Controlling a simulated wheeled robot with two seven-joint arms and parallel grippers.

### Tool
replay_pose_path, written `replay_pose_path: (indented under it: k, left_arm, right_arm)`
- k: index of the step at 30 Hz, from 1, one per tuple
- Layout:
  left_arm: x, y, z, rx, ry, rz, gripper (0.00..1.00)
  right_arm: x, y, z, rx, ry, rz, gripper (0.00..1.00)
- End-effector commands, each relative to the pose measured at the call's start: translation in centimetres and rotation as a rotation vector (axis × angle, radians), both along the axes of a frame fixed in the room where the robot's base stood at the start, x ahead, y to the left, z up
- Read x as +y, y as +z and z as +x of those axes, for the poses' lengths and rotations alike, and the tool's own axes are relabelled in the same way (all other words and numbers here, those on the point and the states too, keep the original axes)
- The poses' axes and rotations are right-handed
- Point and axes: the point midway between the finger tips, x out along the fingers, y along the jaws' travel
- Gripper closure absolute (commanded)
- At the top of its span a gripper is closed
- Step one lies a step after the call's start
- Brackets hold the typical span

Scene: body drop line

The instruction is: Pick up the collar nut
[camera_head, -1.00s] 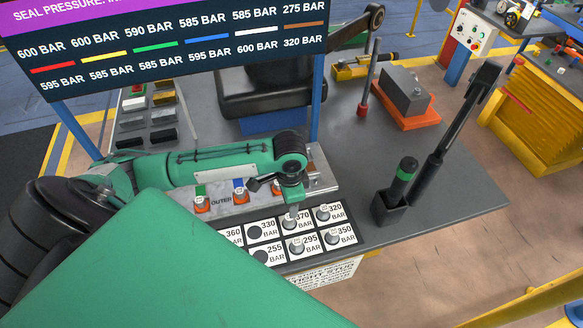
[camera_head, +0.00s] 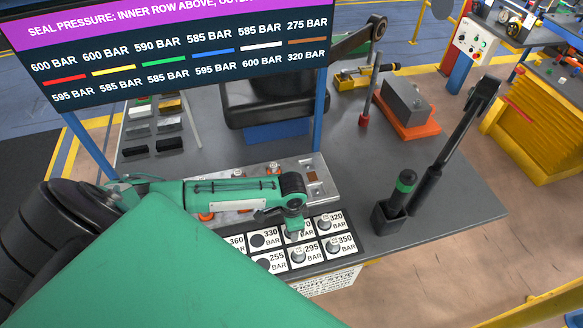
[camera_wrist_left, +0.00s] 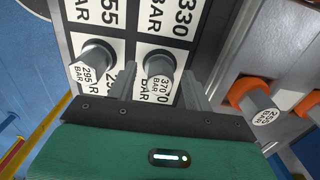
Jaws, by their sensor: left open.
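Grey collar nuts stand on a white labelled board (camera_head: 262,228). The 370 BAR nut (camera_wrist_left: 159,68) stands between the two fingers of my left gripper (camera_wrist_left: 160,85) in the left wrist view; I cannot tell whether they touch it. The gripper is open. In the head view my left gripper (camera_head: 296,226) covers most of this nut. The 295 BAR nut (camera_wrist_left: 96,57) stands outside the fingers, to the left in the wrist view. In the head view the 320 BAR nut (camera_head: 325,222) and 350 BAR nut (camera_head: 333,243) stand to the right. My right gripper is not in view.
A metal plate (camera_head: 318,182) with orange-collared studs (camera_wrist_left: 240,93) lies beside the board, close to the fingers. A black holder (camera_head: 388,218) with a green-banded tool stands to the right. The sign (camera_head: 170,60) stands behind. The bench between holder and grey block (camera_head: 405,95) is clear.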

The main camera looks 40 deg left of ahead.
Motion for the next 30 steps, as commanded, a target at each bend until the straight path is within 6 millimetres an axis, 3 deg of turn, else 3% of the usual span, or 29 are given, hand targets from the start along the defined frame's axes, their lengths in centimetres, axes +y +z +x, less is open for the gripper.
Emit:
replay_pose_path:
  k: [3, 11, 23, 26, 30]
  left_arm:
    - [0.0, 0.0, 0.0, 0.000, 0.000, 0.000, 0.51]
    - [0.0, 0.0, 0.0, 0.000, 0.000, 0.000, 1.00]
    - [0.0, 0.8, 0.1, -0.001, 0.000, -0.001, 1.00]
    - [0.0, 1.9, 0.1, -0.002, 0.000, -0.002, 1.00]
    - [0.0, 4.8, 0.1, -0.005, -0.002, -0.002, 1.00]
  right_arm:
    - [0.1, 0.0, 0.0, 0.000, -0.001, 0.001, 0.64]
    - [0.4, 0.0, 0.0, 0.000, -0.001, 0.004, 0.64]
    - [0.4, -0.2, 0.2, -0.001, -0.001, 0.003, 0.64]
    - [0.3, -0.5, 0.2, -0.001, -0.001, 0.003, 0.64]
    - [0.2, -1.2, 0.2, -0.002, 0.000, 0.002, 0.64]
